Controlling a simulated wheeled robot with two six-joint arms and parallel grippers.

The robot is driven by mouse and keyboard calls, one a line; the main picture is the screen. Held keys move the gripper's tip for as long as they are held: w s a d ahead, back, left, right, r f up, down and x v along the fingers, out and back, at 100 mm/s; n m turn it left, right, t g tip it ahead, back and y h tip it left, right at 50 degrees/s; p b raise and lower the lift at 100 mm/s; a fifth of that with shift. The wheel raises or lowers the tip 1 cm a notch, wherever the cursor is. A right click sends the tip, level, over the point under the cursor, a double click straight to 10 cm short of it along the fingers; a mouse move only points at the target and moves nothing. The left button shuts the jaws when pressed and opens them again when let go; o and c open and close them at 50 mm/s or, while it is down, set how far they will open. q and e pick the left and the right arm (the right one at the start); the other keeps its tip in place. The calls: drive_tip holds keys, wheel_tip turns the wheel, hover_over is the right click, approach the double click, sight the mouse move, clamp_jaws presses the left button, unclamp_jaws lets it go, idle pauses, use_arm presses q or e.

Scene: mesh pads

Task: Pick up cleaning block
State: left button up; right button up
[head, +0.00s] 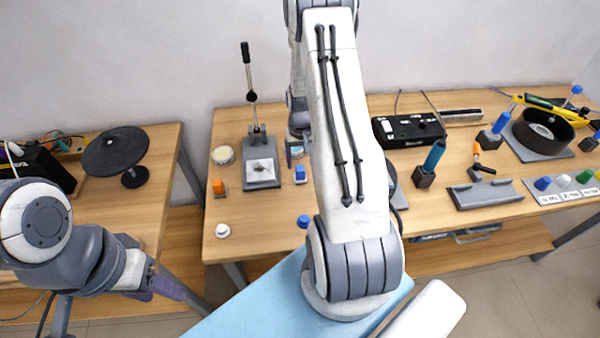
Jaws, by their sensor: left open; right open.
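I cannot tell for sure which item is the cleaning block. Small block-like candidates on the table are an orange-topped piece (218,187), a blue-topped piece (300,174) and a dark block with a blue cylinder (430,162). My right gripper (297,146) is open over the table, between the lever press and my large white arm link, which hides part of it. My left gripper (165,284) is open at the lower left, in front of the gap between the tables, apart from these items. Its fingertips are hard to make out.
The wooden table (450,223) carries a lever press (262,170), a black box (408,130), a grey tray (486,194) and a black round container (543,131). A side table (160,160) holds a black disc (115,150). My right arm hides the table's middle.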

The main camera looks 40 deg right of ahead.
sight(300, 168)
wheel_tip(300, 168, down, 3)
drive_tip(key=shift+a+f+p, duration=0.1)
drive_tip(key=shift+f+p, duration=0.05)
drive_tip(key=shift+p, duration=0.6)
drive_tip(key=shift+f, duration=0.55)
clamp_jaws()
drive_tip(key=shift+r, duration=0.1)
